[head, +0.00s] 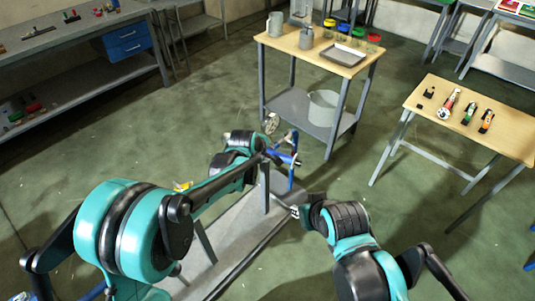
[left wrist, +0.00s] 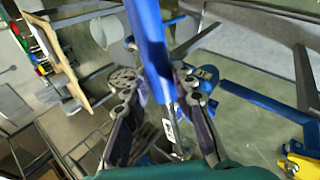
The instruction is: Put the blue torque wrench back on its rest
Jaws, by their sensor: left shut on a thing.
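My left gripper (head: 272,150) is shut on the blue torque wrench (left wrist: 150,45), whose blue shaft passes between the two fingers in the left wrist view. In the head view a short blue length of the wrench (head: 284,158) shows at the fingers, above the far end of a grey bench (head: 240,262). The left gripper also shows in the left wrist view (left wrist: 165,95). My right gripper (head: 290,208) is low beside that bench; its jaws are too small to read. I cannot make out the wrench's rest for certain.
A blue upright frame (head: 292,172) stands close by the wrench; blue metalwork (left wrist: 262,100) and a yellow part (left wrist: 303,165) show in the left wrist view. A wooden-topped table (head: 325,50) with jars stands behind, another table (head: 500,130) with tools at right. Green floor is open between.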

